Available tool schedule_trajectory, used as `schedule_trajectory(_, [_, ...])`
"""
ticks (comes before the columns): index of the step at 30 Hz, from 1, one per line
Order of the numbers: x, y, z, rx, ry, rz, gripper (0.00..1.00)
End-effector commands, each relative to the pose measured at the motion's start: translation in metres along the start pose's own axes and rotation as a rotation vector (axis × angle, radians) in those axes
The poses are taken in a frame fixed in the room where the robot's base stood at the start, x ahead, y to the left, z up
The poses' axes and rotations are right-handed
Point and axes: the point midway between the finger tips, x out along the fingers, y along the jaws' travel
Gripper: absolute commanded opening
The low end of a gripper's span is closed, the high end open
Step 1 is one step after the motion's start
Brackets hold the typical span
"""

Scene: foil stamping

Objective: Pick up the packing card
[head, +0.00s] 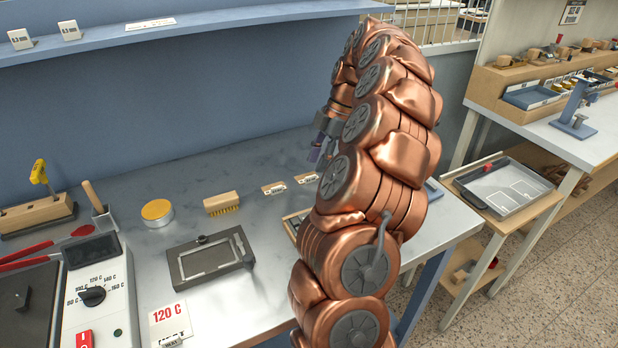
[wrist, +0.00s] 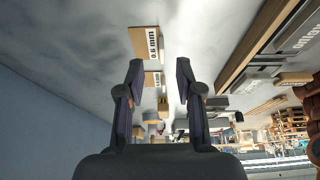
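Two tan packing cards with white thickness labels lie on the grey bench, a left one (head: 273,188) and a right one (head: 306,178) in the head view. In the wrist view, one card reading 0.6 mm (wrist: 142,42) lies past my fingertips. Another tan card (wrist: 153,79) shows in the gap between the fingers; its label is too small to read. My gripper (wrist: 159,78) is open, with nothing held. In the head view it is mostly hidden behind my copper-coloured arm, above the bench by the right card.
A wooden brush (head: 222,204), a yellow-lidded tin (head: 157,212) and a dark plate with a metal frame (head: 211,260) stand left of the cards. A temperature controller (head: 97,290) is at the lower left. The blue back wall and shelf (head: 200,28) bound the bench behind.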

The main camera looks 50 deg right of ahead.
Motion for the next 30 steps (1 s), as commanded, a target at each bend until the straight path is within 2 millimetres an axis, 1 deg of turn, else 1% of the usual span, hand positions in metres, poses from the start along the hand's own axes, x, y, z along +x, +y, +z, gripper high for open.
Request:
schedule_trajectory(3, [0.009, -0.003, -0.003, -0.001, 0.004, -0.008, 0.35])
schedule_trajectory(7, [0.019, -0.003, -0.004, 0.000, 0.002, -0.003, 0.35])
schedule_trajectory(12, [0.036, -0.003, -0.004, 0.000, 0.002, -0.005, 0.35])
schedule_trajectory(16, [0.041, -0.002, -0.003, 0.000, 0.001, -0.002, 0.35])
schedule_trajectory(21, [0.042, -0.002, -0.003, 0.000, 0.001, -0.002, 0.35])
schedule_trajectory(22, [0.042, -0.002, -0.003, 0.000, 0.001, -0.002, 0.34])
schedule_trajectory(23, [0.042, -0.002, -0.003, 0.000, 0.001, -0.002, 0.31])
schedule_trajectory(30, [0.042, -0.002, -0.003, 0.000, 0.001, -0.002, 0.06])
